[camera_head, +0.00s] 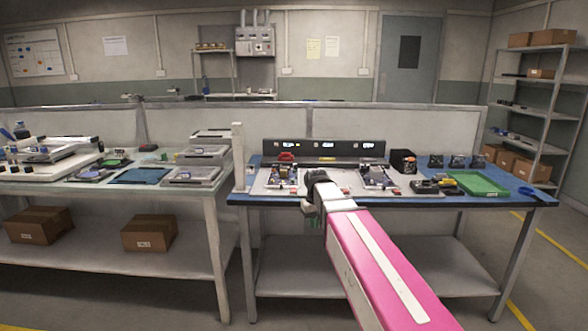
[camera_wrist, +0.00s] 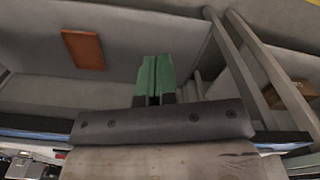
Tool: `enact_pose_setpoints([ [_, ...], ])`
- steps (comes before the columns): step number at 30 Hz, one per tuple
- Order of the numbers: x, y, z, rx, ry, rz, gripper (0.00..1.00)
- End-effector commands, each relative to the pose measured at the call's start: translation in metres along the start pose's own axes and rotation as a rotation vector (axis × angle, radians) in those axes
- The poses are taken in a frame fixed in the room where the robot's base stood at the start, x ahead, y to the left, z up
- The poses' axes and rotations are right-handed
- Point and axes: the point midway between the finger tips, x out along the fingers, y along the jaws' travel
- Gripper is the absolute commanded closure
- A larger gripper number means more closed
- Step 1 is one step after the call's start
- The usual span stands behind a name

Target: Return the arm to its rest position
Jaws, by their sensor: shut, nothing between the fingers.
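My arm (camera_head: 375,260), with pink and white covering, reaches forward from the lower right to the front edge of the blue-topped workbench (camera_head: 240,199). Its black and grey wrist is in front of the bench's middle. My gripper (camera_wrist: 153,75) shows in the wrist view as two green fingers pressed together with nothing between them. In the head view the fingers are small and mostly hidden by the wrist.
Two boards with parts (camera_head: 283,176) (camera_head: 378,176), a green tray (camera_head: 478,184) and a black box (camera_head: 403,161) stand on the bench. A cluttered table (camera_head: 120,187) is at left. A shelf rack (camera_head: 540,85) stands at right. Floor shows at lower right.

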Motion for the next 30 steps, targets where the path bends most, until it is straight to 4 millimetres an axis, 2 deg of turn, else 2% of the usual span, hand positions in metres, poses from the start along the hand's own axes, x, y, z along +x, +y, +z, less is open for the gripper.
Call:
enact_pose_setpoints([
  [1, 0.019, 0.007, 0.018, 0.024, -0.005, -0.001, 1.0],
  [6, 0.071, 0.028, 0.057, 0.103, -0.005, -0.001, 1.0],
  [15, 0.148, 0.053, 0.133, 0.238, -0.001, 0.0, 1.0],
  [18, 0.165, 0.059, 0.153, 0.274, 0.0, 0.0, 1.0],
  [22, 0.178, 0.062, 0.169, 0.302, 0.001, 0.0, 1.0],
  [30, 0.183, 0.064, 0.174, 0.315, 0.005, 0.001, 1.0],
])
